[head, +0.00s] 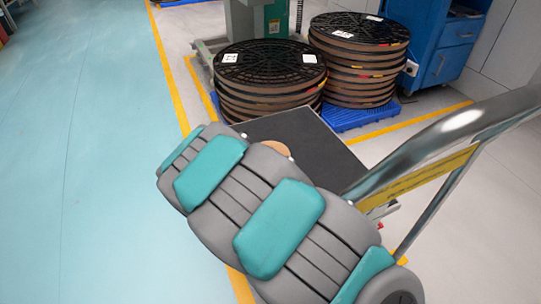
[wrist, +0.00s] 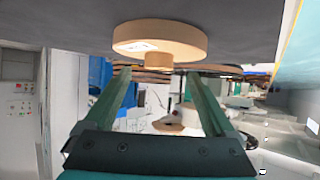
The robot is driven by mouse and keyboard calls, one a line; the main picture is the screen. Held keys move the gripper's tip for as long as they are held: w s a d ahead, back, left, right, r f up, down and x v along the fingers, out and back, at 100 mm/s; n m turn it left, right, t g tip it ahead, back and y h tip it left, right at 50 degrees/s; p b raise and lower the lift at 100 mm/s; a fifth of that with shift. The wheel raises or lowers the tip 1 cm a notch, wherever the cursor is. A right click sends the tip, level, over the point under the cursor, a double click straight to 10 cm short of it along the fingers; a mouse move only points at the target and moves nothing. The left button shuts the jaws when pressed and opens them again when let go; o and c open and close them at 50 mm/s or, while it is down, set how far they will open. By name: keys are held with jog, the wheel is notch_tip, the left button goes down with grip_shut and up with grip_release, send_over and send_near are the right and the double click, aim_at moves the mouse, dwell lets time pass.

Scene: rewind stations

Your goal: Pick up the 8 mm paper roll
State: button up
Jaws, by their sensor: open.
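A tan paper roll (wrist: 165,38) with a white label sits on a dark grey surface in the wrist view, which shows the scene upside down. A narrower tan stub (wrist: 158,60) projects from its face. My gripper (wrist: 158,75) is open, with its two green fingers apart and nothing between them. The fingertips point toward the roll and look short of it. In the head view only a tan sliver of the roll (head: 277,148) shows past my arm, on a dark cart top (head: 310,138). My gripper is hidden there behind my arm.
Two stacks of black-topped reels, a nearer one (head: 270,68) and a farther one (head: 357,45), stand on blue pallets behind the cart. A metal handle (head: 450,135) with a yellow strip rises at the right. A blue cabinet (head: 440,45) stands behind. Open floor lies left.

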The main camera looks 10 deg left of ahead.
aim_at(272, 149)
jog(key=x, duration=0.3)
jog(key=shift+w+d+r, duration=0.1)
jog(key=shift+w+d, duration=0.05)
jog(key=shift+w+d+f, duration=0.1)
jog(key=shift+w+f, duration=0.3)
jog(key=shift+w, duration=0.15)
grip_shut()
